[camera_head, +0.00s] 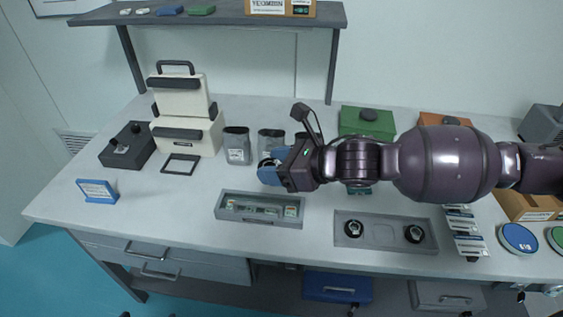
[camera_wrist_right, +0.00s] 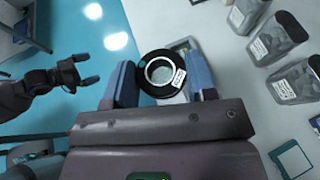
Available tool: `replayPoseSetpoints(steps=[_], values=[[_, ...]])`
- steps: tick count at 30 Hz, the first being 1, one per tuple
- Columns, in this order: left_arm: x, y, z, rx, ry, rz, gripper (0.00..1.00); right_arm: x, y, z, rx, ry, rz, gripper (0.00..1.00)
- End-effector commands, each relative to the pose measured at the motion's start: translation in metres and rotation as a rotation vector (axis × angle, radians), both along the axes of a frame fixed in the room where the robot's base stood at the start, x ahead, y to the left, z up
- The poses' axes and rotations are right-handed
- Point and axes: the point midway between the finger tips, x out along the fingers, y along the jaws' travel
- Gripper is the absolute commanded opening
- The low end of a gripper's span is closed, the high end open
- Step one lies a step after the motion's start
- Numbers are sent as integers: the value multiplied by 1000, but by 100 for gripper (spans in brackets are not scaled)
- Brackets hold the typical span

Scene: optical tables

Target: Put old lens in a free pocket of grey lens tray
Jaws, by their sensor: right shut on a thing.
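The old lens (camera_wrist_right: 147,87), a black ring with clear glass and a small white label, is between the blue fingers of my right gripper (camera_wrist_right: 163,80) in the right wrist view. In the head view my right gripper (camera_head: 270,168) is above the table, behind a long grey box; its fingers mostly hide the lens. The grey lens tray (camera_head: 384,248) lies at the front, right of the gripper. Its left and right pockets each hold a dark ringed lens; the middle pocket looks empty. My left gripper (camera_wrist_right: 86,69) shows open and empty in the right wrist view.
The long grey box (camera_head: 260,221) with small parts lies left of the tray. Several clear jars (camera_head: 237,146) stand behind my right gripper. A green box (camera_head: 367,122) is at the back. A strip of small packets (camera_head: 466,232) lies right of the tray. The table's front left is mostly clear.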

Motion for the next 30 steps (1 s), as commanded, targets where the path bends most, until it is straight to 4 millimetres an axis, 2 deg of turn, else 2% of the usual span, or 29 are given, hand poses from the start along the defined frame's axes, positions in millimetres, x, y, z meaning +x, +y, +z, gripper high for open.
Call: replayPoseSetpoints(steps=[5,10,30], values=[[0,0,0,0,0,0,100,0,0,0,1,1,4,16],[0,0,0,0,0,0,100,-5,-8,10,0,1,-60,16],[0,0,0,-1,0,1,100,-33,-62,82,1,-4,-495,16]])
